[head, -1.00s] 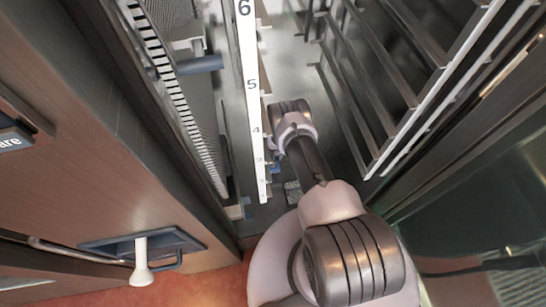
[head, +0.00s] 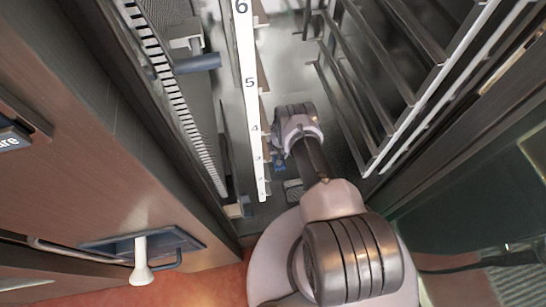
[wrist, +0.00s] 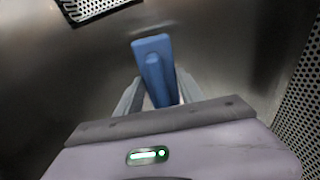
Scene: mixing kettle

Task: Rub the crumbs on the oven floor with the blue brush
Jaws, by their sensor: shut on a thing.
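The blue brush (wrist: 153,62) shows in the wrist view, between the two grey fingers of my gripper (wrist: 158,92). The gripper is shut on it, and the blue part points away from my wrist. Its far end is close to a smooth grey metal surface (wrist: 75,85) inside the oven; I cannot tell whether it touches. No crumbs can be made out in any view.
Perforated metal panels stand at the right (wrist: 303,110) and upper left (wrist: 92,8) of the wrist view. In the head view, a rack of metal rails (head: 385,75) is right of my arm. A white numbered strip (head: 249,100) is close on its left.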

